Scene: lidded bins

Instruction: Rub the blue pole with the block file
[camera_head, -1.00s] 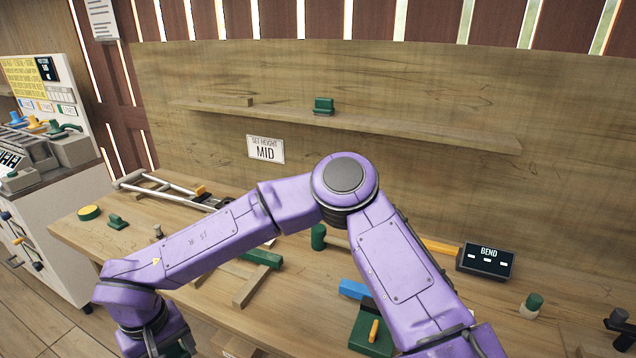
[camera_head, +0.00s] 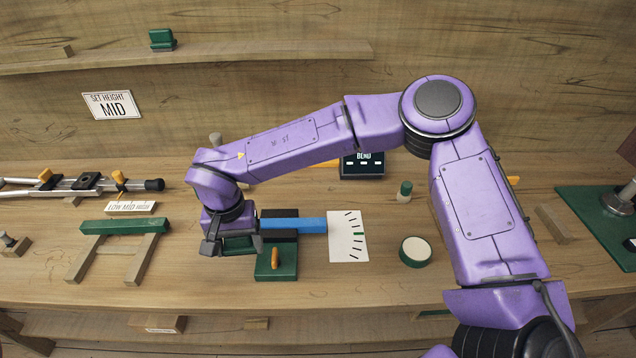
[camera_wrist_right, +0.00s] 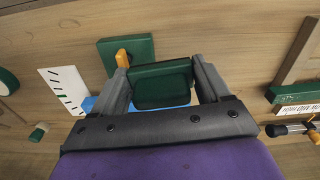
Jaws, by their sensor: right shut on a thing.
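The blue pole (camera_head: 312,226) lies across a green clamp stand (camera_head: 284,270) with an orange handle (camera_head: 274,257), its right end over a white marked card. My right gripper (camera_head: 232,246) is at the left side of the stand. It is shut on the green block file (camera_wrist_right: 162,84), which sits between both fingers in the right wrist view. Blue pole also shows in that view (camera_wrist_right: 90,103), with a blue strip along the file's near edge. The file is right beside or over the pole's left part; I cannot tell whether they touch. My left gripper is not in view.
The white card (camera_head: 348,237) and a round green-rimmed pad (camera_head: 416,251) lie to the right. A green-topped trestle (camera_head: 125,227) stands left. A black BEND box (camera_head: 362,166) and a small green-capped peg (camera_head: 404,191) are behind. The bench front right of the stand is clear.

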